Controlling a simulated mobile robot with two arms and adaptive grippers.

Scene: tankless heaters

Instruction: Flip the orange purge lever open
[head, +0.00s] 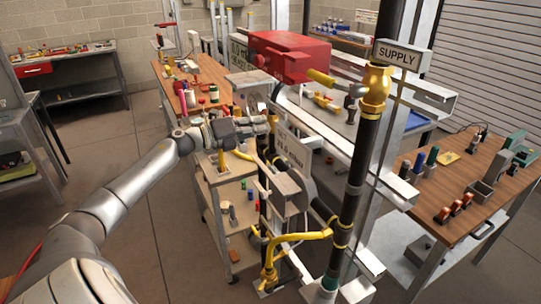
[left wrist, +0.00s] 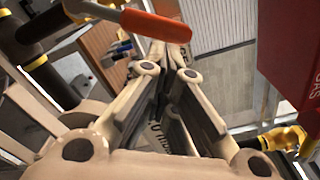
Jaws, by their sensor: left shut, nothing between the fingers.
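The orange lever (left wrist: 155,26) shows at the top of the left wrist view, lying nearly level on a pale metal arm. I cannot make it out surely in the head view. My left gripper (left wrist: 168,72) is shut and empty, its fingertips pointing toward the lever and appearing just below it. I cannot tell if they touch. In the head view the left gripper (head: 264,124) is among the pipes, below the red box (head: 290,55). My right gripper is not in view.
A black vertical pipe with yellow bands (head: 351,190) stands right of the gripper, below a SUPPLY sign (head: 398,56). Yellow pipework (head: 300,237) stands lower down. A wooden bench (head: 455,188) with tools is at right. Open floor (head: 115,160) lies at left.

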